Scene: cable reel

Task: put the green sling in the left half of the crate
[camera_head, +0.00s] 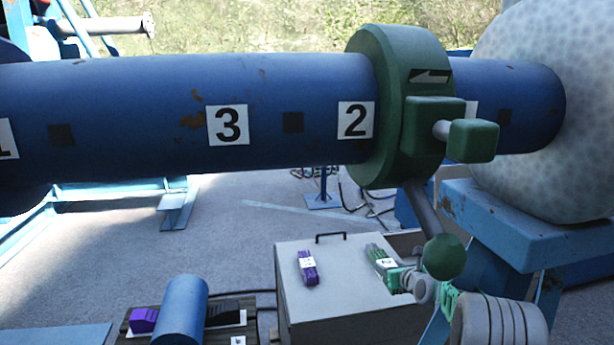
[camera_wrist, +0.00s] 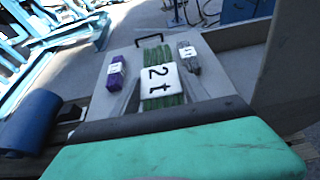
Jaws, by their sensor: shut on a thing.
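The green sling (camera_wrist: 156,58) has a white "2 t" label and stands at the centre of the wrist view, between my fingers. In the head view the green sling (camera_head: 380,259) is over the right part of a grey box top. I cannot clearly make out which container is the crate.
A grey box (camera_head: 335,300) with a black handle carries a purple sling (camera_head: 307,268) and a grey sling (camera_wrist: 188,58). A dark slatted platform (camera_head: 262,322) and a blue cylinder (camera_head: 181,310) are at lower left. A blue numbered pipe (camera_head: 270,110) with a green clamp (camera_head: 385,100) spans above.

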